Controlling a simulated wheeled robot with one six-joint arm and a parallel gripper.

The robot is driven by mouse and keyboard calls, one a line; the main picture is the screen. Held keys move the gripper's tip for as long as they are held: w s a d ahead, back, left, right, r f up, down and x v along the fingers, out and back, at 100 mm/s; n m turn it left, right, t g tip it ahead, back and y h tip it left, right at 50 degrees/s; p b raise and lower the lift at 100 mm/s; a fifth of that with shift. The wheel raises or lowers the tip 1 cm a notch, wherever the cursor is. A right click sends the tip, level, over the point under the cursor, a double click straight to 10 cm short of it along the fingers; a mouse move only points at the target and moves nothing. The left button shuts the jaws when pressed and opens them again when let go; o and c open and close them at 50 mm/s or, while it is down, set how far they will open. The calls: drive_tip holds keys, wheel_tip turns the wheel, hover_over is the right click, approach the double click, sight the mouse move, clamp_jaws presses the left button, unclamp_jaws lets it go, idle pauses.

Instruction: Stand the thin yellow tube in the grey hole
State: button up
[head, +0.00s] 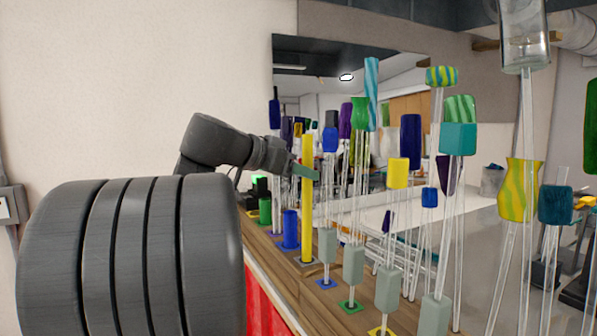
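The thin yellow tube (307,215) stands upright near the middle of the head view. Its lower end is at a grey-edged square (304,261) on the wooden board; the hole itself is hidden, so I cannot tell how deep the tube sits. The other finger is hidden, so I cannot tell whether the gripper is shut on the tube.
A blue tube (290,228) and a green tube (265,211) stand behind on the wooden board (322,300). Several pale grey-green blocks (353,265) with clear rods and coloured tops crowd the right side. A mirror (400,60) hangs behind.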

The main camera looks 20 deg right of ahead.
drive_tip(key=b+v, duration=0.1)
drive_tip(key=v, duration=1.3)
drive_tip(key=shift+d+f, duration=0.2)
drive_tip(key=p+x, duration=0.1)
drive_tip(key=x, duration=1.2)
drive_tip(key=shift+d, duration=0.25)
drive_tip(key=shift+w, duration=0.1)
